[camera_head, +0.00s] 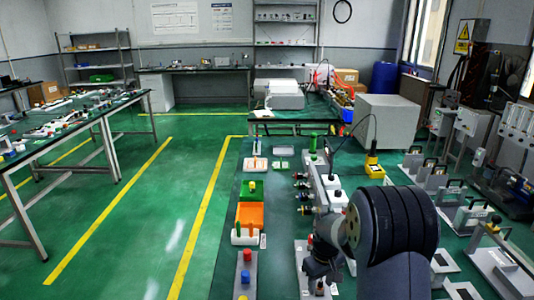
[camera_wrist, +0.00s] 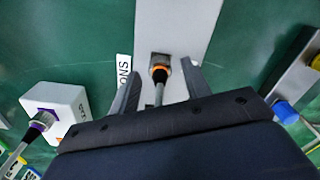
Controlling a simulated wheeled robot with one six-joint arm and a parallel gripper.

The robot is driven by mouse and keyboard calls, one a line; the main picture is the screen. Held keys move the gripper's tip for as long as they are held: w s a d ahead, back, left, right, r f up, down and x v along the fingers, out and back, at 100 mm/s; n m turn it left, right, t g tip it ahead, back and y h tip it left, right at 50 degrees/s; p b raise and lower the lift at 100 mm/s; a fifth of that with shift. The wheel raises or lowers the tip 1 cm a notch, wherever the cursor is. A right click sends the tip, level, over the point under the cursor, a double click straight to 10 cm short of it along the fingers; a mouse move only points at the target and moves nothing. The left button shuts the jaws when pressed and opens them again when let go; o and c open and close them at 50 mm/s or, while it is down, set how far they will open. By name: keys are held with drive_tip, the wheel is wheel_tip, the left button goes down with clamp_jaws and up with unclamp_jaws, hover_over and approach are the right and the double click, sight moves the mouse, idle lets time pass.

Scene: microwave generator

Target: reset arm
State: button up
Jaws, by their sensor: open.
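My gripper (camera_wrist: 162,82) is open in the wrist view, its two dark fingers apart. A plug with an orange ring (camera_wrist: 159,74) and a grey cable sits between and below the fingers, on a light grey block (camera_wrist: 172,28). I cannot tell whether the fingers touch it. In the head view my gripper (camera_head: 320,268) is low over the right side of the green bench, and my arm hides what lies behind it.
A white box with a purple-ringed plug (camera_wrist: 45,122) is at left in the wrist view. On the bench are an orange tray (camera_head: 249,214), a grey block with coloured buttons (camera_head: 245,272) and a row of connectors (camera_head: 305,196). Floor left of the bench is clear.

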drive_tip(key=n+p, duration=0.1)
drive_tip(key=n, duration=0.6)
drive_tip(key=shift+r+p, duration=0.1)
drive_tip(key=shift+p, duration=0.2)
drive_tip(key=n+p, duration=0.1)
drive_tip(key=n, duration=0.3)
drive_tip(key=shift+n+p, duration=0.95)
drive_tip(key=shift+n, duration=1.15)
